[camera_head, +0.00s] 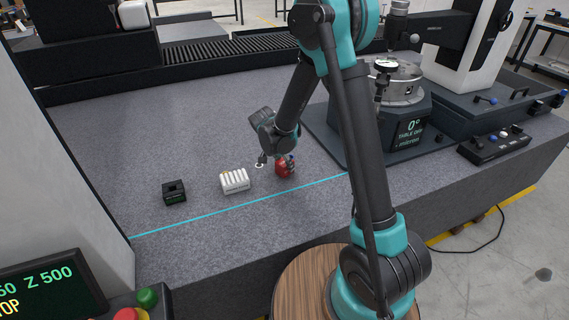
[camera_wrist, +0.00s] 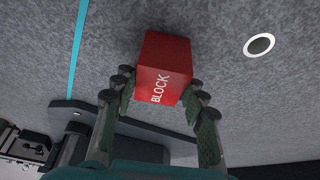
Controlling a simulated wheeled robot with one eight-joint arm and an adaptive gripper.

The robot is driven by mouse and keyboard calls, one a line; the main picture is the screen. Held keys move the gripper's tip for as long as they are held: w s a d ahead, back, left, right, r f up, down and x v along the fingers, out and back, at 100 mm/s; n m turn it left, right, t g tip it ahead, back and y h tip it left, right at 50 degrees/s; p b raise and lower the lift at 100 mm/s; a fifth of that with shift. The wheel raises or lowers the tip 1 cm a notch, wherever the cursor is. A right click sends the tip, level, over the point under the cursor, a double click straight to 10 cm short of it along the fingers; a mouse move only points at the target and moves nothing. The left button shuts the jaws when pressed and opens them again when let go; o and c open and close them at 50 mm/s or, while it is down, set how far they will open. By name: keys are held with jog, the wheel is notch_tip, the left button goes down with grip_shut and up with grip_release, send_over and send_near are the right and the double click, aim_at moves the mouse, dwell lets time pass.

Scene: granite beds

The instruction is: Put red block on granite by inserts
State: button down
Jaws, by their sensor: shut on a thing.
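The red block (camera_wrist: 165,60), marked BLOCK, sits between the two fingers of my gripper (camera_wrist: 160,92) in the wrist view. My gripper is shut on it. In the head view the red block (camera_head: 283,168) is at the lower end of my arm, low over the granite bed (camera_head: 200,140) and partly covered by the gripper. I cannot tell whether it touches the granite. The inserts (camera_head: 235,181), a small white rack of several pieces, stand on the granite just left of the block, apart from it.
A small black box (camera_head: 174,191) stands left of the inserts. A white ring mark (camera_head: 259,165) lies between inserts and block. A cyan line (camera_head: 245,205) runs along the front of the bed. The dark rotary table base (camera_head: 385,135) stands to the right. The granite behind is clear.

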jog(key=c, duration=0.9)
grip_release()
jog(key=shift+o, duration=0.2)
jog(key=v, duration=1.2)
jog(key=s+d+f+n+t+y, duration=0.1)
jog(key=s+d+f+n+y, duration=0.2)
jog(key=s+d+n, duration=0.6)
jog(key=s+d, duration=1.2)
jog(key=d, duration=0.1)
jog(key=shift+s+d, duration=0.15)
jog(key=shift+d, duration=0.05)
